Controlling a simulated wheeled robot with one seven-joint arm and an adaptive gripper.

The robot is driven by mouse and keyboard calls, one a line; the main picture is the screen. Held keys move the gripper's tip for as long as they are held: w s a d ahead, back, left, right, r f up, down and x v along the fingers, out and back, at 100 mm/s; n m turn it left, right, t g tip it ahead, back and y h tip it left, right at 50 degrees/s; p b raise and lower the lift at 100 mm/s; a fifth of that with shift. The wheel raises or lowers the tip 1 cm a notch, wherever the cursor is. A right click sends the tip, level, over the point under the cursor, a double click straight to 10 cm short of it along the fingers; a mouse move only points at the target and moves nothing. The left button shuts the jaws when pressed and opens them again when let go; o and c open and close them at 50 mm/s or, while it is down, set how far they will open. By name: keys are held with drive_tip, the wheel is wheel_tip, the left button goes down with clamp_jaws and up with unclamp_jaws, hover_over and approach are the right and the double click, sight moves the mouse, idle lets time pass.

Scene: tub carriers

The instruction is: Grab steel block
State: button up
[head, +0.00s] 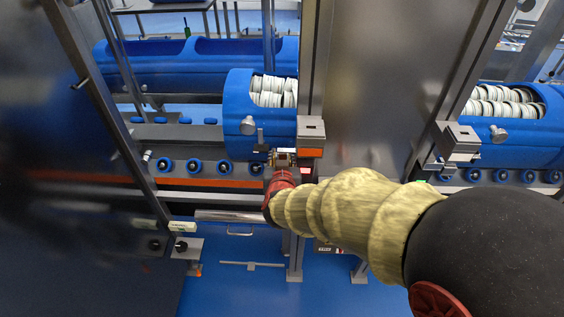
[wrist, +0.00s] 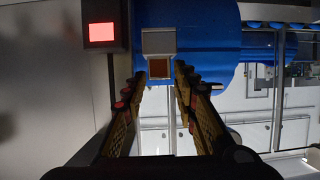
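My gripper (wrist: 158,82) is open in the wrist view, its two fingers spread wide apart. A small grey metal block (wrist: 158,42) with a brown-orange face lies straight ahead, between and just beyond the fingertips. I cannot tell from this view whether the fingertips reach beside it, and no contact is visible. In the head view my gripper (head: 282,160) is small, at the lower edge of the blue tub (head: 238,105) and left of a grey box with an orange face (head: 311,128). The small block cannot be told apart clearly there.
A dark box with a lit red square (wrist: 102,33) stands close left of the fingers in the wrist view. A steel post (head: 312,60) rises behind the grey box. Rollers (head: 195,166) line the rail. Another blue tub (head: 535,145) stands at right.

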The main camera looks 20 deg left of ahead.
drive_tip(key=shift+x, duration=0.8)
drive_tip(key=shift+c, duration=0.6)
clamp_jaws()
